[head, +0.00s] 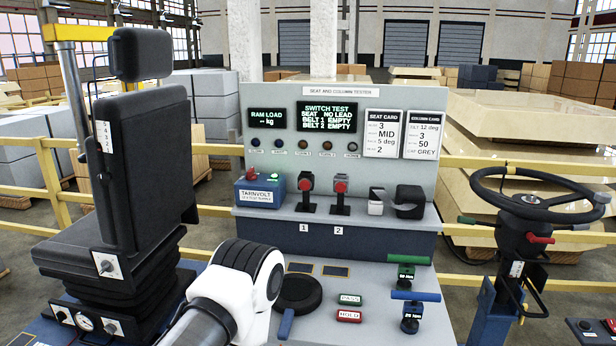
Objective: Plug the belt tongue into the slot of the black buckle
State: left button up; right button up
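Two dark buckles with red buttons stand on the bench ledge: one (306,186) above label 1, the other (340,188) above label 2. Both look black, and their slots are too small to make out. To their right, a pale metallic piece (376,201), which looks like the belt tongue, sits beside a black looped strap (410,202). I cannot tell how the two are joined. The screen (327,117) reads BELT 1 EMPTY and BELT 2 EMPTY. A white and black arm link of mine rises at bottom centre-left; neither gripper shows.
A black seat (130,170) stands at left and a steering wheel (535,195) at right. A blue TARNVOLT box (260,192) is left of the buckles. A black round pad (298,294) and green-handled (408,260) and blue-handled (415,296) tools occupy the lower bench.

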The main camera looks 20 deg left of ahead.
aim_at(372, 196)
jog(key=i+j+z, duration=0.2)
jog(key=j, duration=0.2)
jog(key=i+j+z, duration=0.2)
jog(key=j, duration=0.2)
jog(key=j+z, duration=0.2)
jog(key=j, duration=0.2)
